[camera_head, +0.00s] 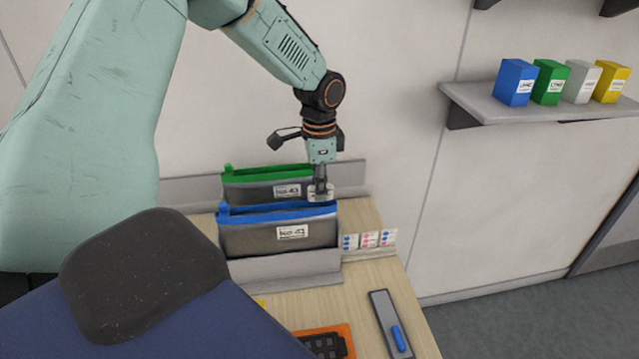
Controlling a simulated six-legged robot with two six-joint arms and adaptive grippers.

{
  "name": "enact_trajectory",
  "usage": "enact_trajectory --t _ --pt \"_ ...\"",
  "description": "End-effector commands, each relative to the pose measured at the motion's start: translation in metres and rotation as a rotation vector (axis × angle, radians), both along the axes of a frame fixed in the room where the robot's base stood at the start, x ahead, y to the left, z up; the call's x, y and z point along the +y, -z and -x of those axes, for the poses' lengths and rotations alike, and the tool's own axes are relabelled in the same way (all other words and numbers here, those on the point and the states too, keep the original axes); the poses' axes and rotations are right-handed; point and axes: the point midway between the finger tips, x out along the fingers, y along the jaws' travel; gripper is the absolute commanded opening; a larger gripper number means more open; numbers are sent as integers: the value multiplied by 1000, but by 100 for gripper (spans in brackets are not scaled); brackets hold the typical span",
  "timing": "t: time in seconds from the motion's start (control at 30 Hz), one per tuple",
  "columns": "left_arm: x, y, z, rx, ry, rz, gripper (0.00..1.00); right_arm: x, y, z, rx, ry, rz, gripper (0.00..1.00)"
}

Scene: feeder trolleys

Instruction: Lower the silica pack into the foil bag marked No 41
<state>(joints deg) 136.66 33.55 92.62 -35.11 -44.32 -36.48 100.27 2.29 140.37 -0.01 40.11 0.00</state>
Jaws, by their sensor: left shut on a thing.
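My left gripper (320,188) points down, shut on a small pale silica pack (320,196), which is mostly hidden by the fingers. It is over the right end of the front foil bag (250,238), a grey bag with a blue top edge, whose label appears to read No 41. Behind it stands a second grey bag (245,190) with a green top edge, labelled No 43. Whether the pack's lower end is inside the front bag's mouth or just above it, I cannot tell. My right gripper is not in view.
A grey holder (290,268) fronts the bags on the wooden table (345,300). Cards with coloured dots (368,240) stand to the right. A grey tray (391,325) with a blue item and an orange-edged dark tray (325,343) lie nearer. Coloured boxes stand on a wall shelf (470,105).

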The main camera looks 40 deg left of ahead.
Motion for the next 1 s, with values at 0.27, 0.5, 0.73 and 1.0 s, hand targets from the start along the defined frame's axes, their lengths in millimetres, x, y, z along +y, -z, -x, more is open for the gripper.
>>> enact_trajectory --t 0.27,0.5,0.73,1.0 --pt "0 13 0 1 0 -1 0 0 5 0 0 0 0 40" --pt "0 25 1 3 0 0 0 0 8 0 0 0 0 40" --pt "-1 34 3 8 1 2 0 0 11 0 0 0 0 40" --pt "-1 35 4 11 1 4 21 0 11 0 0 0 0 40"
